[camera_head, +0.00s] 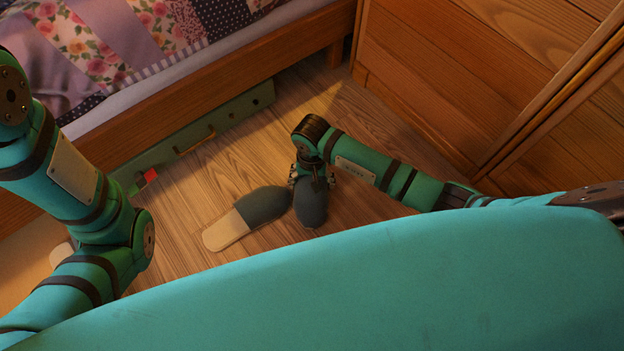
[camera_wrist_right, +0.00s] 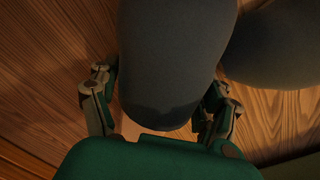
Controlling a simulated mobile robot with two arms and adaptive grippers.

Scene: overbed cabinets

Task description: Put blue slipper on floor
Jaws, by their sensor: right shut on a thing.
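A dark blue-grey slipper (camera_head: 311,206) is held in my right gripper (camera_head: 311,180), low over the wooden floor. In the right wrist view the slipper (camera_wrist_right: 172,55) fills the middle, with the fingers of my right gripper (camera_wrist_right: 158,105) on either side of it. I cannot tell whether its sole touches the floor. A second slipper (camera_head: 263,206), dark with a beige insole, lies on the floor just left of it; it also shows in the wrist view (camera_wrist_right: 278,48). My left arm is at the left edge of the head view, and its gripper is out of sight.
The bed (camera_head: 190,92) with a patchwork quilt is at the upper left. A green case (camera_head: 205,125) with a handle is under it. A wooden cabinet (camera_head: 440,90) stands at the upper right. A small red-and-dark object (camera_head: 147,178) lies near the case. Floor (camera_head: 200,185) is bare between case and slippers.

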